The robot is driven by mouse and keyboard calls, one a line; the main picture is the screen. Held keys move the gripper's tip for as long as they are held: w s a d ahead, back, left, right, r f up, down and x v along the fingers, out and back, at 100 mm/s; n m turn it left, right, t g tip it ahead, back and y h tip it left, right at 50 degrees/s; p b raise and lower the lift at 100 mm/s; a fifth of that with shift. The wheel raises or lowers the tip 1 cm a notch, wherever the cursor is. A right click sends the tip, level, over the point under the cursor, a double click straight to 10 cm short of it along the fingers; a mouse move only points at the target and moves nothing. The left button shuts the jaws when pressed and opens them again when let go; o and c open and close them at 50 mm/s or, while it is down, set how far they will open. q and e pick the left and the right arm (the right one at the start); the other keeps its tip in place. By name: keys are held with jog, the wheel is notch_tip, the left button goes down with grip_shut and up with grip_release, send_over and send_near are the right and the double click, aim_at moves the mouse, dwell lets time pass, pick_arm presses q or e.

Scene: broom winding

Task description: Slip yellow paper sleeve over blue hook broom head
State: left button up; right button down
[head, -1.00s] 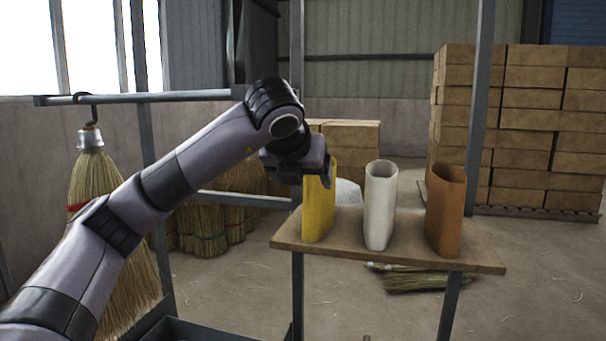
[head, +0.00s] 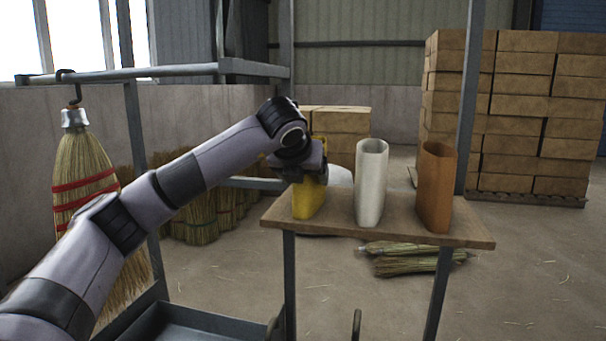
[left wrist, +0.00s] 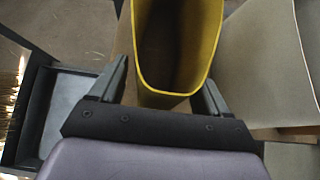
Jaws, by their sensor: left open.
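The yellow paper sleeve (head: 308,204) stands upright at the left end of a wooden shelf (head: 400,224). In the left wrist view its open top rim (left wrist: 160,91) faces me. My left gripper (head: 310,182) is at the sleeve's upper part and hides some of it. Its open fingers (left wrist: 165,90) lie on either side of the sleeve; I cannot tell whether they touch it. The hook looks dark, not clearly blue. My right gripper is not in view.
A white sleeve (head: 371,185) and a brown sleeve (head: 435,190) stand to the right on the shelf. The metal rail (head: 150,72) and its posts frame the left side. Stacked boxes (head: 510,110) are at the back right. Broom bundles (head: 410,258) lie on the floor.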

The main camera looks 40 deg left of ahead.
pick_arm(q)
jog(key=c, duration=0.8)
jog(key=shift+o, duration=0.2)
notch_tip(320, 180, up, 3)
jog(key=shift+p, duration=1)
jog(key=shift+s+d, duration=0.1)
